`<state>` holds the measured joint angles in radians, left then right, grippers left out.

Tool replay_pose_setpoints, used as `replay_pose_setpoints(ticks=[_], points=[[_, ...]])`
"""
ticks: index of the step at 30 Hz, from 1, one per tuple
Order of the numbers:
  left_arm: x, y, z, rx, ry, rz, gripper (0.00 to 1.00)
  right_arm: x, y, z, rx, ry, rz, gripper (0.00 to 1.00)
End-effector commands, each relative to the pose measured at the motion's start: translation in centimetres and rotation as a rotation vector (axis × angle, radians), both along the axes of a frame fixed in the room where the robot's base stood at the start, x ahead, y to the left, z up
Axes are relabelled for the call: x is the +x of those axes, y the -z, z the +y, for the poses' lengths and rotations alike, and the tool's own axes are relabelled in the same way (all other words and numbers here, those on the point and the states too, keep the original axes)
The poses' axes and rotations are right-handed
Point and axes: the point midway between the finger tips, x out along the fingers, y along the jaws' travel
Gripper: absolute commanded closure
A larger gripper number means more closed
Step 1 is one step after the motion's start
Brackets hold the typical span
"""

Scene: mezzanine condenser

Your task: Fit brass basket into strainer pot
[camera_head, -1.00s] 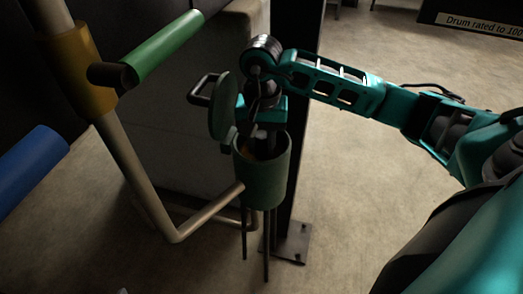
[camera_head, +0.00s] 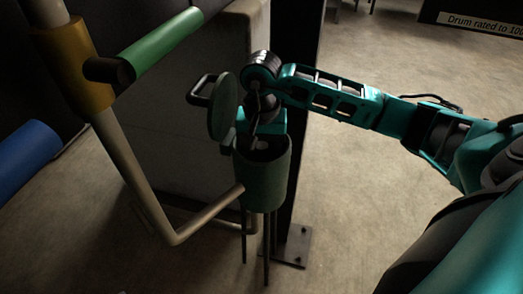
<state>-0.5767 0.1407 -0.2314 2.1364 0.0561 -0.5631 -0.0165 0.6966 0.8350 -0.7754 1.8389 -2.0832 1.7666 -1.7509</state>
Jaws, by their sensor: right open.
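The strainer pot (camera_head: 264,182) is a dark green open-topped cylinder on thin legs, left of the picture's middle. Its round lid (camera_head: 222,108) stands open on edge at the upper left of the mouth. My right gripper (camera_head: 255,141) points down at the far side of the pot's mouth and is open. Its fingers are dark and partly hidden, so I cannot tell how far they reach into the pot. The brass basket cannot be made out; the pot's inside is dark and its front wall hides the depth. My left gripper is not in view.
A pale pipe (camera_head: 131,168) with a brass-coloured collar (camera_head: 72,72) bends to the pot from the left. A dark post (camera_head: 298,140) stands right behind the pot. Floor at right is open.

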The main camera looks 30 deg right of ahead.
Motion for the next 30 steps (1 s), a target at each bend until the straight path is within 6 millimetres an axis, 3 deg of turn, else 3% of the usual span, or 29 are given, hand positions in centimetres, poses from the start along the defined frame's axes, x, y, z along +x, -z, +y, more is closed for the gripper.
replay_pose_setpoints(ticks=[5, 15, 21, 30], points=[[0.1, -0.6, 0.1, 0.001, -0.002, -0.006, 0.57, 0.0, -0.9, 0.0, 0.000, 0.000, -0.001, 0.43], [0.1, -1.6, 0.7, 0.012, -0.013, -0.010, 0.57, 0.1, -8.0, 0.0, -0.001, 0.000, -0.006, 0.43], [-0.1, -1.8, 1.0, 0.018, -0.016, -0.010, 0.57, 0.1, -11.2, 0.0, -0.001, 0.000, -0.003, 0.43], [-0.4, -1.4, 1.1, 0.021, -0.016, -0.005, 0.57, 0.0, -12.4, 0.0, 0.000, 0.000, 0.000, 0.43]])
